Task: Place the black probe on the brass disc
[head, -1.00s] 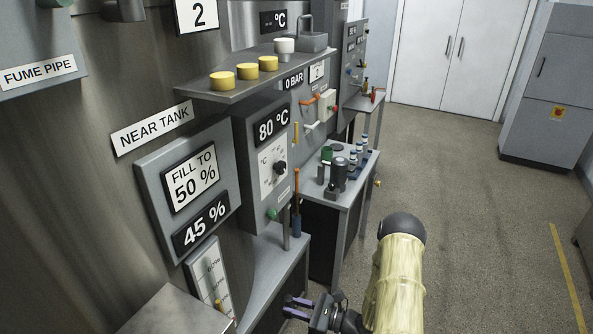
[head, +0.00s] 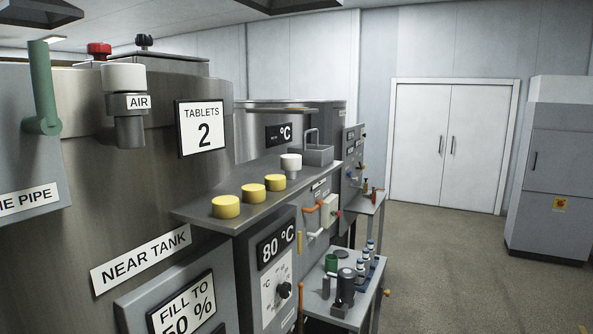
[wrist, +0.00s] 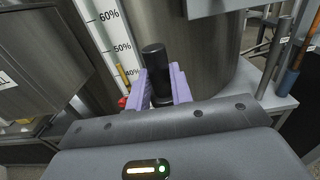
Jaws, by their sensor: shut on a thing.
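The black probe (wrist: 154,58) is a dark upright cylinder in the wrist view. My gripper (wrist: 160,80) is shut on it, with one purple finger on each side. Behind it are a steel tank (wrist: 195,40) and a white level scale (wrist: 107,40) marked in percent. My gripper is out of the head view. I cannot pick out a brass disc for certain in either view.
In the head view, yellow round caps (head: 252,193) sit on a grey shelf (head: 220,218). A small bench (head: 345,315) carries a dark cylindrical device (head: 346,286) and small bottles. Open floor (head: 440,270) lies to the right.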

